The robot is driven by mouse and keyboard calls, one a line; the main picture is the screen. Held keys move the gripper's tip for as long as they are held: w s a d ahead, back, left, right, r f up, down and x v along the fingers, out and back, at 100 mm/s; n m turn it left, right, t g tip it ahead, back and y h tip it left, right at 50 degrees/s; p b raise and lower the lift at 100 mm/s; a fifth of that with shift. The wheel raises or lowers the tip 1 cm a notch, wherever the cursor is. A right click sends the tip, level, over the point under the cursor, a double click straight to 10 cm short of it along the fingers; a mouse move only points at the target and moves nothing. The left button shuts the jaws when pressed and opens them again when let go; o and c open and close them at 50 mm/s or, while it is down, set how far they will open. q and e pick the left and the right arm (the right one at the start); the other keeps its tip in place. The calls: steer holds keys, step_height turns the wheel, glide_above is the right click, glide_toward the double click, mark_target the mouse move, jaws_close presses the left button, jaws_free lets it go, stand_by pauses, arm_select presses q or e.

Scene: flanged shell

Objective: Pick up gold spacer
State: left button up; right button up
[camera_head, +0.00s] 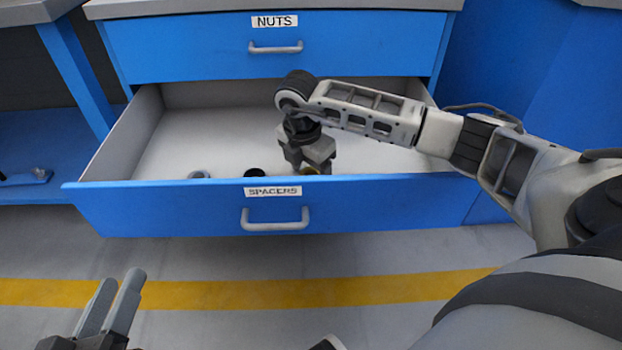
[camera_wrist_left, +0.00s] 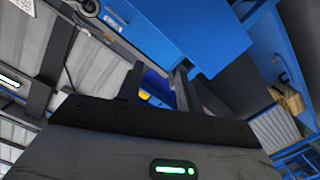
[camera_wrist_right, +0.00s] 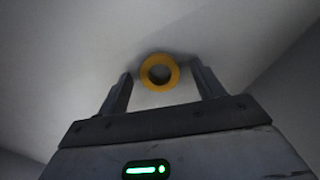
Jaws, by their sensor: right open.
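The gold spacer is a ring with a hole, lying on the drawer floor in the right wrist view (camera_wrist_right: 146,72). A small gold part of the spacer (camera_head: 311,170) shows in the head view, mostly hidden by my right gripper and the drawer front. My right gripper (camera_wrist_right: 160,82) is open, with its fingers on either side of the spacer and visible gaps between. In the head view the right gripper (camera_head: 312,165) points down inside the drawer. My left gripper (camera_head: 118,290) is open and empty, low at the left, outside the drawer.
The open SPACERS drawer (camera_head: 160,212) has a blue front and pale inside walls. A grey-blue spacer (camera_head: 199,174) and a black spacer (camera_head: 255,173) lie left of my right gripper. The NUTS drawer (camera_head: 200,55) above is shut. The drawer's left part is mostly clear.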

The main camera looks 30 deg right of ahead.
steer(key=shift+r, duration=0.1)
steer(key=c, duration=1.1)
steer(key=shift+c, duration=0.2)
